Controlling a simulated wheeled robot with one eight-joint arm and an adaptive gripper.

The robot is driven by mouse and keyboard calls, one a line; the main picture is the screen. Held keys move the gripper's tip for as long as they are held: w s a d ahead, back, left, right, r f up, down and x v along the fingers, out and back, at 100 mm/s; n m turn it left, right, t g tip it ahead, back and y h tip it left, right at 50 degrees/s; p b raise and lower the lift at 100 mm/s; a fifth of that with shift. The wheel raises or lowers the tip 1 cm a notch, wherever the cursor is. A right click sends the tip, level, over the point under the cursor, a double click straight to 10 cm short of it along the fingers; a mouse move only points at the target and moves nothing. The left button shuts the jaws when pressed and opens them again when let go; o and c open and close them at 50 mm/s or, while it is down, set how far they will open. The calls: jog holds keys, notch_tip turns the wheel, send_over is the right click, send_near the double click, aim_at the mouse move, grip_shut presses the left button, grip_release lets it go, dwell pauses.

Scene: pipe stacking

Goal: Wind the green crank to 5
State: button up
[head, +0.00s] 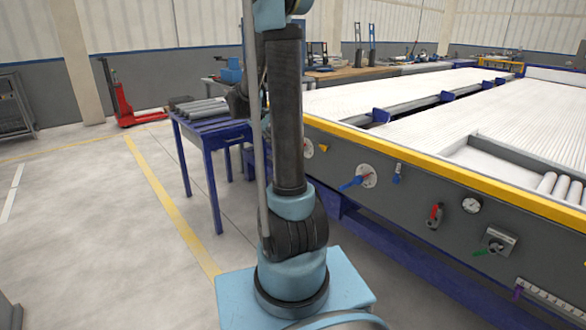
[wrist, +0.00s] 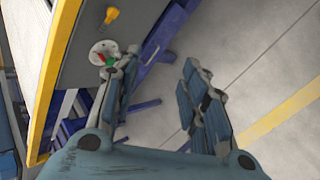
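In the wrist view, a round pale dial plate (wrist: 97,52) with small red and green parts sits on the grey side panel. The green part (wrist: 110,61) looks like a crank or handle, partly hidden by my left finger. Any numbers on the dial are too small to read. The same plate shows in the head view (head: 308,148), beside my arm. My gripper (wrist: 165,95) is open and empty, its left finger overlapping the dial's edge in view; I cannot tell if it touches.
The panel also carries a yellow knob (wrist: 112,16), a blue handle (head: 352,183), a red handle (head: 435,214) and a gauge (head: 471,204). A blue table (head: 213,131) with pipes stands left of the panel.

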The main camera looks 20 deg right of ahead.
jog(key=w+d+f+n+t+h, duration=0.1)
jog(key=w+f+n+h, duration=0.15)
jog(key=w+f, duration=0.55)
jog(key=w+d+f+n+h, duration=0.1)
jog(key=w+f+n+h, duration=0.2)
jog(key=w, duration=0.8)
jog(key=w+f+n+t+h, duration=0.1)
jog(key=w+f+n+h, duration=0.15)
jog(key=f, duration=0.75)
jog(key=w+f+n+t+h, duration=0.1)
jog(key=w+f+n, duration=0.15)
jog(key=f, duration=0.75)
jog(key=x, duration=1.1)
jog(key=w+x, duration=0.1)
jog(key=x, duration=0.5)
jog(key=shift+a+f, duration=0.15)
jog(key=shift+f, duration=0.05)
